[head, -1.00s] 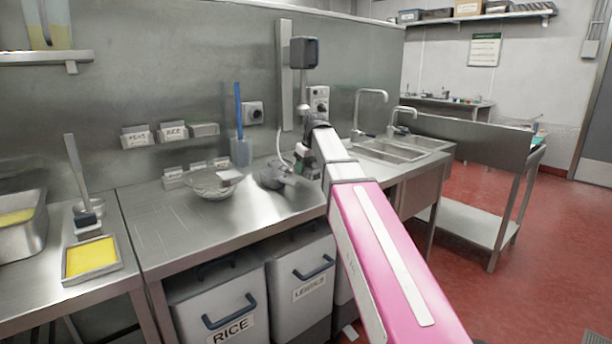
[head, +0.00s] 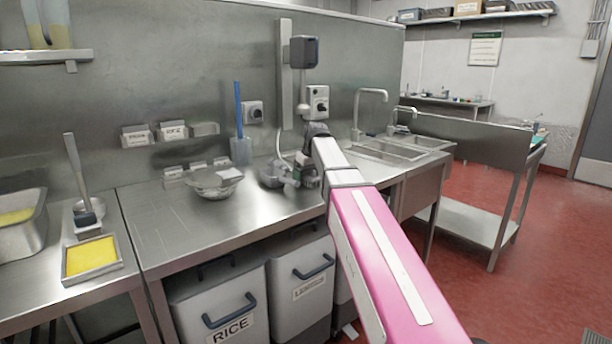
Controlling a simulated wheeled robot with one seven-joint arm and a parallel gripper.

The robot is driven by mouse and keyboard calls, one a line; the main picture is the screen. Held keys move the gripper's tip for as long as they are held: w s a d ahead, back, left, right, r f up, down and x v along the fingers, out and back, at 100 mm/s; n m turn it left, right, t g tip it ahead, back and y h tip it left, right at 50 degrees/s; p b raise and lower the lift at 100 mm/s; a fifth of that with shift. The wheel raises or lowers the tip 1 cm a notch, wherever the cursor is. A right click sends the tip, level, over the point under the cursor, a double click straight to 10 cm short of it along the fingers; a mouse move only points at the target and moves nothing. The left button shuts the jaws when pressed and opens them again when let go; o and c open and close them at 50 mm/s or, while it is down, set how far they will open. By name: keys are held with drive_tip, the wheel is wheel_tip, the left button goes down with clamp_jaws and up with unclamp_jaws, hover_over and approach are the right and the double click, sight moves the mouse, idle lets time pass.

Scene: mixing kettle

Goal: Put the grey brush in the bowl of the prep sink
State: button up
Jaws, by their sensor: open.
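The prep sink (head: 395,150) is set into the right end of the steel counter, with a tall tap (head: 372,93) behind it. Its bowls are seen at a low angle and their insides are mostly hidden. My gripper (head: 289,181) is small and partly hidden by my arm's end. It is over the counter, left of the sink, beside a small grey metal container (head: 270,174). It is open. I cannot clearly pick out the grey brush. A grey-handled tool (head: 78,175) with a dark lower end leans at the far left, and I cannot tell if it is a brush.
A glass bowl (head: 213,184) stands on the counter left of my gripper. A blue-handled scraper (head: 239,125) is by the back wall. A tray of yellow food (head: 91,258) lies at left. The front counter (head: 180,225) is clear. Bins (head: 232,300) stand below.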

drive_tip(key=v, duration=1.1)
drive_tip(key=shift+r, duration=0.2)
drive_tip(key=shift+o, duration=0.5)
drive_tip(key=shift+s+r, duration=0.15)
drive_tip(key=shift+r, duration=0.05)
drive_tip(key=shift+w+a+r, duration=0.15)
drive_tip(key=shift+w, duration=0.05)
drive_tip(key=shift+w+a+g+h, duration=0.5)
drive_tip(key=shift+a+g, duration=0.15)
drive_tip(key=shift+g, duration=0.05)
drive_tip(key=shift+a+f, duration=0.1)
drive_tip(key=shift+f, duration=0.15)
wheel_tip(320, 180, down, 5)
drive_tip(key=shift+w+a+r, duration=0.1)
drive_tip(key=shift+w+f, duration=0.15)
drive_tip(key=shift+f, duration=0.8)
drive_tip(key=shift+w+f, duration=0.2)
drive_tip(key=shift+f, duration=0.8)
drive_tip(key=shift+w+f, duration=0.15)
drive_tip(key=shift+f, duration=0.8)
drive_tip(key=c, duration=1.3)
drive_tip(key=shift+r, duration=0.15)
